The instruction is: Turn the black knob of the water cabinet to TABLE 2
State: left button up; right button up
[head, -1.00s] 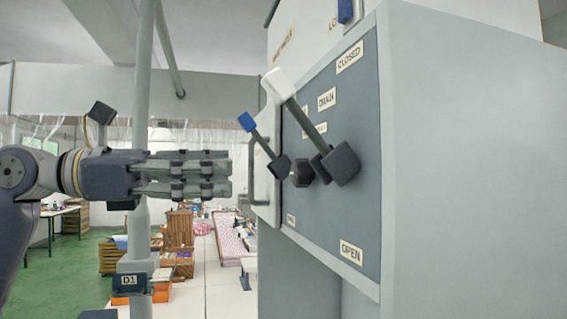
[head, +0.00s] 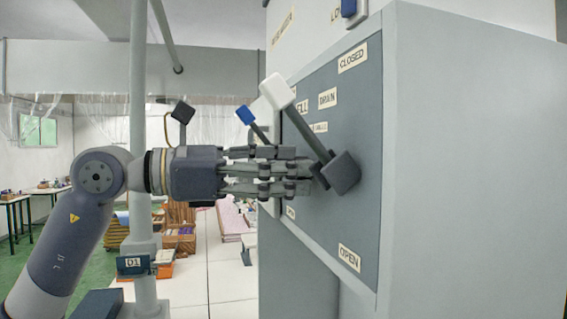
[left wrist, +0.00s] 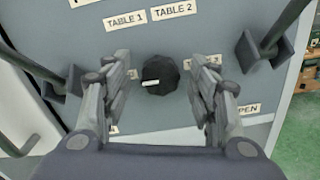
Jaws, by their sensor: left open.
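The black knob (left wrist: 160,74) sits on the grey front panel (left wrist: 75,25) of the water cabinet, between my fingers in the left wrist view. A short white mark on it lies toward the lower left. The TABLE 2 label (left wrist: 173,10) is above the knob, slightly right, and the TABLE 1 label (left wrist: 125,20) is above left. Two more labels beside the knob are partly hidden by my fingers. My left gripper (head: 308,176) is open at the panel, a finger on each side of the knob; contact is not visible. In the head view my fingers hide the knob.
A white-tipped lever (head: 305,125) is close to my fingertips, and a blue-tipped lever (head: 247,117) is behind my gripper. CLOSED (head: 352,57), DRAIN (head: 327,98) and OPEN (head: 349,258) labels are on the panel. A grey pole (head: 139,110) stands left.

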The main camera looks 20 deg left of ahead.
pick_arm(q)
jog(key=c, duration=1.1)
jog(key=shift+o, duration=0.2)
jog(key=shift+m, duration=0.4)
jog(key=shift+s+f+m+b, duration=0.15)
jog(key=shift+m+b, duration=1.15)
jog(key=shift+m, duration=4.45)
jog(key=shift+w+f+m+b, duration=0.2)
jog(key=shift+m+b, duration=1.05)
jog(key=shift+m, duration=4.5)
jog(key=shift+d+f, duration=0.1)
